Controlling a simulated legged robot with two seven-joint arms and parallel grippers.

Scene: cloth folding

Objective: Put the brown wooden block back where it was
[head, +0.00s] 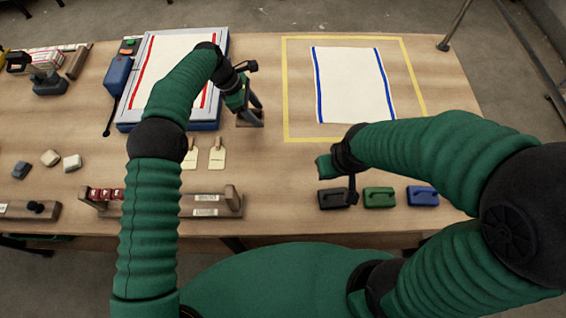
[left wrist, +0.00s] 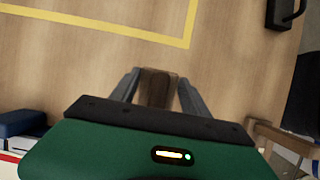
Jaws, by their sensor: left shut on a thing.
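My left gripper (head: 250,112) is shut on a brown wooden block (head: 248,122). It is between the framed board and the yellow outline, close over the table. In the left wrist view the block (left wrist: 157,88) sits between the two fingers (left wrist: 157,92). The gripper hides part of the block, and I cannot tell whether the block touches the table. My right gripper (head: 350,190) hangs by the black handled block (head: 332,199) at the front right. Its fingers are too small and hidden to read.
A blue-striped cloth (head: 352,85) lies inside the yellow outline (head: 286,100). A red-striped cloth (head: 160,60) lies on the framed board (head: 200,126). Green (head: 379,199) and blue (head: 422,197) handled blocks stand at front right. A wooden rack (head: 226,207) and tags (head: 217,158) are nearer me.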

